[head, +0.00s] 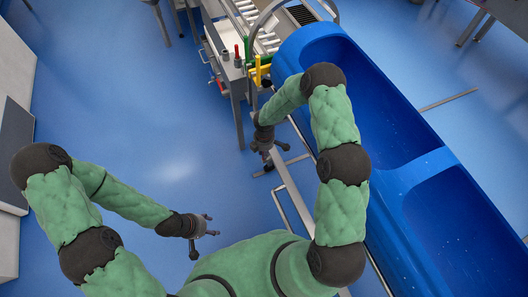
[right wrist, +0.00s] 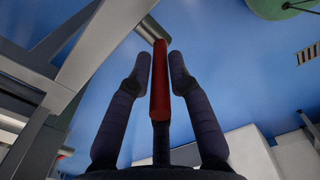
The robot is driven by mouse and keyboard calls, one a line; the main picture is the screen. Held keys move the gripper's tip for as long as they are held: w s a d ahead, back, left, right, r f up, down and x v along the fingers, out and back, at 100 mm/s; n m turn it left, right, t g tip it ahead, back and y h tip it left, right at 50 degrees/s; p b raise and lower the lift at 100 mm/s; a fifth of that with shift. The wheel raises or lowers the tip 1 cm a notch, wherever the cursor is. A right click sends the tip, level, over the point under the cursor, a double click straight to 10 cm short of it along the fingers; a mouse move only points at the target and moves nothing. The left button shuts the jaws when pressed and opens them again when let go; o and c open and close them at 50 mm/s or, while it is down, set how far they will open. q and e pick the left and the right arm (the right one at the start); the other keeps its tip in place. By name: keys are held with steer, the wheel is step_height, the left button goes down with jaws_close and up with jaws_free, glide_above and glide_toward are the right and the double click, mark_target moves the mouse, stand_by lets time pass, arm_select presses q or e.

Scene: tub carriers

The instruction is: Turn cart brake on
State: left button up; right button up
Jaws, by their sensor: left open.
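A red lever (right wrist: 160,85) stands between the two fingers of my right gripper (right wrist: 160,70) in the right wrist view. Its upper end meets a grey metal tube (right wrist: 153,30). The fingers lie on either side of it, with a narrow gap showing on each side, so the gripper is open around it. In the head view my right gripper (head: 268,145) is beside the cart with the blue tub (head: 405,165), and the lever cannot be made out there. My left gripper (head: 205,235) is open and empty above the floor.
A station (head: 238,80) with red, green and yellow handles stands ahead, next to a roller conveyor (head: 248,18). Grey frame bars run along the tub's left side. Blue floor (head: 150,120) is clear at the left. A grey cabinet stands at the left edge.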

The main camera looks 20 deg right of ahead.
jaws_close()
steer(key=shift+w+g+p, duration=0.4)
steer(key=shift+g+p, duration=0.2)
steer(key=shift+p, duration=0.3)
steer(key=shift+w+a+f+g+b, duration=0.1)
steer(key=shift+w+f+g+b, duration=0.15)
steer(key=shift+w+g+b, duration=1.05)
steer(key=shift+s+d+f+g+b, duration=0.2)
steer(key=shift+g+b, duration=0.45)
steer(key=shift+b, duration=1.5)
steer(key=shift+w+a+f+g+b, duration=0.25)
steer(key=shift+w+g+b, duration=0.6)
steer(key=shift+b, duration=0.9)
steer(key=shift+s, duration=0.1)
